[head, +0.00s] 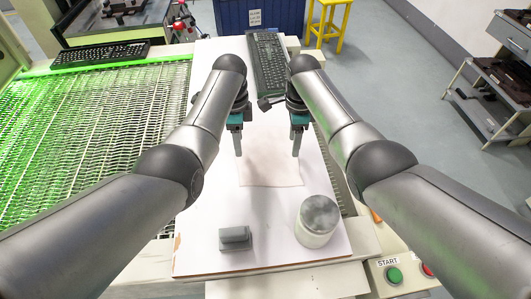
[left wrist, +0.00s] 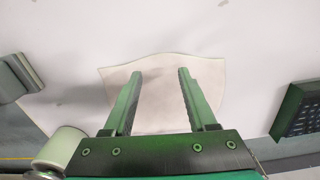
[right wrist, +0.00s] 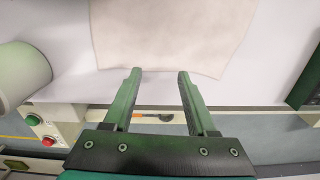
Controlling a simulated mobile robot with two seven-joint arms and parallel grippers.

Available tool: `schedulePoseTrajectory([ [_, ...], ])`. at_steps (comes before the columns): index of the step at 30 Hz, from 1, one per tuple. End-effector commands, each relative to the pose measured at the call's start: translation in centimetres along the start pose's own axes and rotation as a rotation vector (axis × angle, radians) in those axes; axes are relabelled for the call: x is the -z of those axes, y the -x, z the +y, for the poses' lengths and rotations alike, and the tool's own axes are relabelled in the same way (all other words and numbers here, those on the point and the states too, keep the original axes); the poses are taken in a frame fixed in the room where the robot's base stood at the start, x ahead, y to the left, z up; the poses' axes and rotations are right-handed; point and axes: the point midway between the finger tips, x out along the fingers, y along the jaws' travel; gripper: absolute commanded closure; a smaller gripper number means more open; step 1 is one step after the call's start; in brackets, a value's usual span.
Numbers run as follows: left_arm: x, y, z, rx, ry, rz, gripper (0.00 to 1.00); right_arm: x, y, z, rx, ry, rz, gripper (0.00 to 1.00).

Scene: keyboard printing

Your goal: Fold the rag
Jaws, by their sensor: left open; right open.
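A pale cream rag (head: 270,172) lies spread out on the white board, with soft shadows across it. It also shows in the left wrist view (left wrist: 160,66) and the right wrist view (right wrist: 165,35). My left gripper (head: 238,155) is open and empty above the rag's left side; in its wrist view (left wrist: 160,72) the fingers point over the cloth. My right gripper (head: 297,155) is open and empty near the rag's right side; in its wrist view the fingertips (right wrist: 160,72) are at the cloth's edge. I cannot tell whether either gripper touches the rag.
A white jar (head: 316,225) with a grey top and a small grey block (head: 235,238) stand on the front of the white board (head: 205,205). A black keyboard (head: 268,65) lies behind my grippers. A green-lit mesh conveyor (head: 110,130) is at left; START button (head: 393,275) at front right.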

Motion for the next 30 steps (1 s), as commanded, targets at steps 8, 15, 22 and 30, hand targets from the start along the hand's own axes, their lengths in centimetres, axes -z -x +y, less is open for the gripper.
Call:
schedulePoseTrajectory([
  [8, 0.0, -2.5, 0.0, -0.001, 0.000, 0.000, 0.43, -0.1, -2.4, 0.0, -0.001, 0.001, -0.001, 0.43],
  [15, 0.0, -3.2, 0.0, 0.001, 0.000, 0.001, 0.43, 0.0, -3.2, 0.0, 0.000, 0.000, -0.001, 0.43],
  [22, 0.0, -3.3, 0.0, 0.001, 0.000, 0.001, 0.43, 0.0, -3.3, 0.0, 0.001, 0.000, -0.001, 0.43],
  [30, 0.0, -3.6, 0.0, 0.001, 0.000, 0.000, 0.43, 0.0, -3.6, 0.0, 0.001, 0.000, -0.001, 0.43],
])
